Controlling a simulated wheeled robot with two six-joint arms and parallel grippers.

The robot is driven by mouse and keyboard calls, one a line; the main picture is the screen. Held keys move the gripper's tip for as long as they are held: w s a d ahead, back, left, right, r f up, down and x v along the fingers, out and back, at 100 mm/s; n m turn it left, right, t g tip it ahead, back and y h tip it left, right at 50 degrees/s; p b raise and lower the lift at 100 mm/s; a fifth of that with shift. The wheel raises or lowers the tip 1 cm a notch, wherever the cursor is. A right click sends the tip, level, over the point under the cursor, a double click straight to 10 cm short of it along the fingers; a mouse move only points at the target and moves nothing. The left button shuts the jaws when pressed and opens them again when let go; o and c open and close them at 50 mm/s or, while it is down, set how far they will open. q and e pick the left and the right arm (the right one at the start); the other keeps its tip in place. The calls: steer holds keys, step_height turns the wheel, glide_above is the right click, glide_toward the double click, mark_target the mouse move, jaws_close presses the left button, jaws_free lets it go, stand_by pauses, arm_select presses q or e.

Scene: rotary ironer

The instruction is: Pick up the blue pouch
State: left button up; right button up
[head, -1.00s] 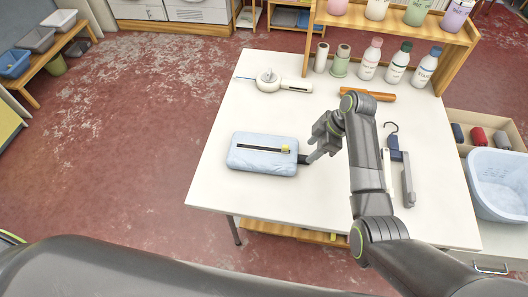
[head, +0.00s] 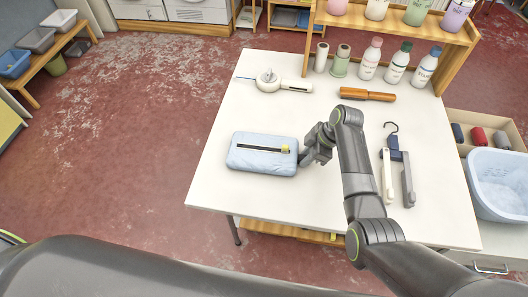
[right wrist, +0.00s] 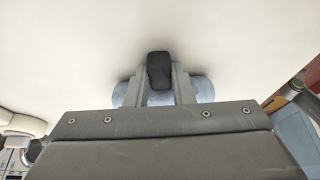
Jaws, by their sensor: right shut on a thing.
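The light blue pouch (head: 245,161) lies flat on the white table (head: 262,197), left of my right gripper. A dark zip line with a yellow tab (head: 285,149) runs along its top. My right gripper (head: 304,158) is at the pouch's right end. In the right wrist view, its fingers (right wrist: 159,78) are shut on a black tab (right wrist: 159,64), with pale blue pouch fabric (right wrist: 204,89) showing beside them. The gripper hides where the tab joins the pouch. I cannot see any gap under the pouch. My left gripper is not in view.
A white device (head: 268,80) and an orange-brown roller (head: 367,95) lie farther back. A clamp hanger (head: 407,175) lies right of my arm. Several bottles (head: 371,58) stand by the wooden shelf (head: 395,29). A blue basket (head: 497,190) is at right. The table left of the pouch is clear.

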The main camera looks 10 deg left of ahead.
jaws_close()
step_height(320, 180, up, 10)
stand_by(0.3)
step_height(320, 180, down, 7)
stand_by(0.4)
steer(key=shift+f, duration=0.15)
steer(key=shift+f, duration=1.3)
